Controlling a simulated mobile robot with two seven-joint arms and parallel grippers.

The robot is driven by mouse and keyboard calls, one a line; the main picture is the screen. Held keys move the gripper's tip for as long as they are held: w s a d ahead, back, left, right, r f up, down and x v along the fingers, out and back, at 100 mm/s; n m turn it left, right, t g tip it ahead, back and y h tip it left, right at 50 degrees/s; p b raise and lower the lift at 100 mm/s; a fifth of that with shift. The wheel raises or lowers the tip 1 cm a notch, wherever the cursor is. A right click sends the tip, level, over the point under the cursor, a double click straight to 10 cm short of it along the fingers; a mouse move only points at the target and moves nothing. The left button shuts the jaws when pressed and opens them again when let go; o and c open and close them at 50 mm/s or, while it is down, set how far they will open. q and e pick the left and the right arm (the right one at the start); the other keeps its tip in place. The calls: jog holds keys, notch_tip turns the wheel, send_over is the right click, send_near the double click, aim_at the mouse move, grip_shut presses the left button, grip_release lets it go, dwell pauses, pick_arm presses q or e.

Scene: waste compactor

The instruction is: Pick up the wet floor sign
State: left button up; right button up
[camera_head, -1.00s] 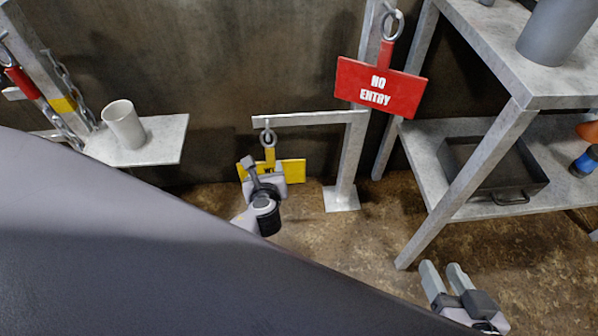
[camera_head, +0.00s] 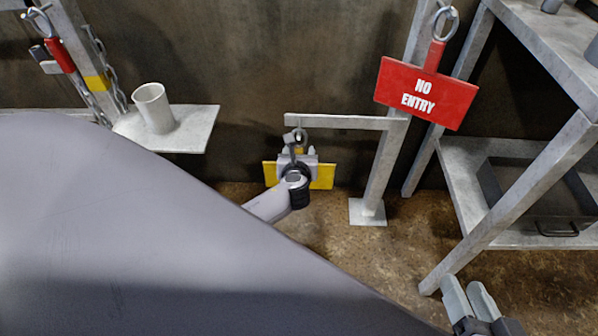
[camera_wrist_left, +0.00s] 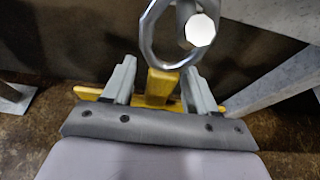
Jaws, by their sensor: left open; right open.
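The yellow wet floor sign (camera_head: 322,176) hangs by a metal ring (camera_head: 301,136) from a grey post's horizontal arm, in the middle of the head view. My left gripper (camera_head: 298,150) is in front of it and hides its middle and lettering. In the left wrist view, the sign's yellow stem (camera_wrist_left: 160,87) stands between the two open fingers of my left gripper (camera_wrist_left: 155,85), with a visible gap on each side. The ring (camera_wrist_left: 183,35) is above the fingers. My right gripper (camera_head: 468,298) is open and empty at the bottom right, far from the sign.
A red NO ENTRY sign (camera_head: 425,93) hangs right of the post (camera_head: 384,165). A white cup (camera_head: 152,107) stands on a small shelf (camera_head: 193,130) at left. A metal rack (camera_head: 462,222) with a dark tray (camera_head: 558,229) is at right. Floor below the sign is bare.

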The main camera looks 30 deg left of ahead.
pick_arm(q)
jog(key=shift+c, duration=0.3)
grip_shut()
jog(key=shift+r, duration=0.15)
